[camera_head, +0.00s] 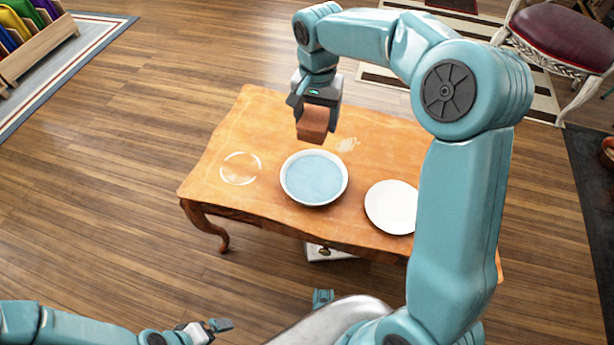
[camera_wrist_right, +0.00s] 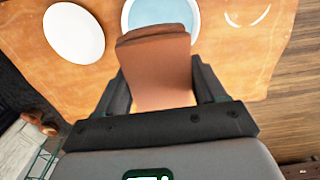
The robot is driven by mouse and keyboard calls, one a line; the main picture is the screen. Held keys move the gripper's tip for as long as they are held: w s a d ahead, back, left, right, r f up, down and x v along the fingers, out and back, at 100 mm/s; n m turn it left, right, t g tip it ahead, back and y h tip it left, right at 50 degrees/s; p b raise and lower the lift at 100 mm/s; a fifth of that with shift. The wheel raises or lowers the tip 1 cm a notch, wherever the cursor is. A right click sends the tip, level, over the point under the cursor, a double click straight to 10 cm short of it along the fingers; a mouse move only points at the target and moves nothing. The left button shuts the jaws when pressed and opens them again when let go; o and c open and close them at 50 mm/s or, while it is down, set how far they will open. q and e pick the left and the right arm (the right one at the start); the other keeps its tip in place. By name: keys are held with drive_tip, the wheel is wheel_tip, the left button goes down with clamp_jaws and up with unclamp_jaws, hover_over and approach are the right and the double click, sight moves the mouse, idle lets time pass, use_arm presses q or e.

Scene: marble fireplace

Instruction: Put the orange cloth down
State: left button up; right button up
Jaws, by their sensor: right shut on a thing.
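My right gripper (camera_head: 317,103) is shut on the orange cloth (camera_head: 312,124), a folded brownish-orange block. It holds the cloth over the far part of the wooden table (camera_head: 225,138), behind the bowl. In the right wrist view the cloth (camera_wrist_right: 158,70) sits between the two dark fingers and covers part of the bowl's edge. I cannot tell how high above the table it is. My left gripper (camera_head: 215,328) is low at the bottom left of the head view, away from the table; its jaws are too small to judge.
A white bowl of blue water (camera_head: 314,178) stands mid-table. A white plate (camera_head: 391,206) is right of it, partly behind my right arm. A clear round dish (camera_head: 240,168) lies left. The table's far left part is bare. A red-seated chair (camera_head: 565,38) stands at the top right.

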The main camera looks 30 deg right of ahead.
drive_tip(key=shift+a+f+b, duration=0.1)
drive_tip(key=shift+f+b, duration=0.2)
drive_tip(key=shift+f, duration=0.1)
drive_tip(key=b, duration=0.5)
hover_over(314, 179)
wheel_tip(314, 179, down, 14)
drive_tip(key=shift+s+f, duration=0.1)
drive_tip(key=shift+f, duration=0.15)
wheel_tip(314, 179, down, 5)
drive_tip(key=shift+f+b, duration=0.1)
drive_tip(key=shift+b, duration=0.7)
drive_tip(key=shift+r, duration=0.2)
drive_tip(key=shift+f, duration=0.1)
drive_tip(key=shift+f, duration=0.2)
drive_tip(key=o, duration=0.9)
drive_tip(key=shift+r, duration=0.1)
